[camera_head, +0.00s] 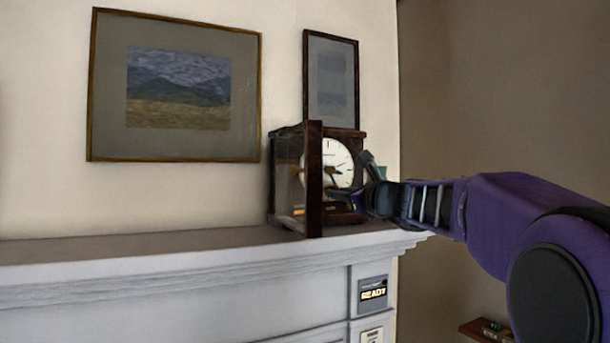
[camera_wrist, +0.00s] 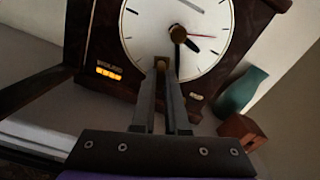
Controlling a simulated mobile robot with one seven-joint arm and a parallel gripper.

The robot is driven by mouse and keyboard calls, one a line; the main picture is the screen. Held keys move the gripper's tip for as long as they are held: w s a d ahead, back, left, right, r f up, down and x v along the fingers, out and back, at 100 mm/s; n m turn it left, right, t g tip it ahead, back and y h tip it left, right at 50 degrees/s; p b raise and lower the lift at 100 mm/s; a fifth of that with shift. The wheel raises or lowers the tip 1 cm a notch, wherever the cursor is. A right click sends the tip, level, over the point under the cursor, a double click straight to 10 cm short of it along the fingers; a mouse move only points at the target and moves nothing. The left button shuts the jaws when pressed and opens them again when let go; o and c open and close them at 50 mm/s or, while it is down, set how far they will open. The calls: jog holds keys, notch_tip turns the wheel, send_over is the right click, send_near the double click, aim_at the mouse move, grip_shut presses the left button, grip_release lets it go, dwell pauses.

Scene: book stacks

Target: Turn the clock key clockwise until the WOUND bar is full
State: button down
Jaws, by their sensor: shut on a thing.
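The clock (camera_head: 341,160) is a dark wooden case with a white dial, standing on the mantel; its dial (camera_wrist: 146,35) also fills the top of the wrist view. My gripper (camera_head: 346,194) reaches in from the right to the lower part of the dial. In the wrist view its fingers (camera_wrist: 161,74) are shut on the small brass key (camera_wrist: 160,63), just below the central hub. The fingertips hide most of the key. The WOUND bar (camera_wrist: 108,73) glows orange at the lower left of the dial; how full it is cannot be read.
A glazed door (camera_head: 314,180) stands open at the clock's left front. A teal vase (camera_wrist: 241,92) and a small reddish-brown box (camera_wrist: 242,130) are close on the right. A READY display (camera_head: 373,294) is below the mantel (camera_head: 180,250), whose left part is clear.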

jog(key=shift+a+f, duration=0.1)
jog(key=shift+f, duration=0.2)
jog(key=m, duration=0.4)
jog(key=shift+w, duration=0.1)
jog(key=c, duration=1)
grip_release()
jog(key=shift+w, duration=0.25)
jog(key=shift+o, duration=0.2)
jog(key=shift+s+r, duration=0.1)
jog(key=shift+s, duration=0.05)
jog(key=shift+s, duration=0.1)
jog(key=b+v, duration=0.1)
jog(key=v, duration=0.6)
jog(key=shift+b, duration=0.4)
